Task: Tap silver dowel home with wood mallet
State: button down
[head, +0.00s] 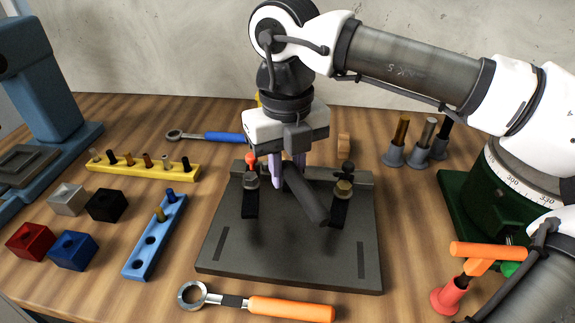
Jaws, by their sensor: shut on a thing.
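My gripper (288,178) points down over the dark fixture plate (300,262). Its pale purple fingers are shut on a dark grey round bar (307,196), which slants down to the right between two clamps. I cannot tell whether this bar is a mallet handle. A silver rod (428,131) stands upright in a grey holder at the back right.
Left are a blue peg strip (135,268) and several coloured blocks (73,248). A blue-handled wrench (225,137) lies behind; an orange-handled one (290,309) lies in front. An orange-headed hammer (487,251) stands at right. Clamps (344,190) rise from the plate.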

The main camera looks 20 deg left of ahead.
notch_tip(320, 180, down, 4)
jog(key=b, duration=0.2)
jog(key=shift+f+b, duration=0.1)
jog(key=shift+b, duration=0.3)
jog(key=shift+r+p, duration=1.7)
jog(key=shift+r, duration=0.6)
jog(key=shift+r, duration=0.1)
jog(key=shift+r+p, duration=1.5)
jog(key=shift+r, duration=0.45)
jog(key=shift+w, duration=0.15)
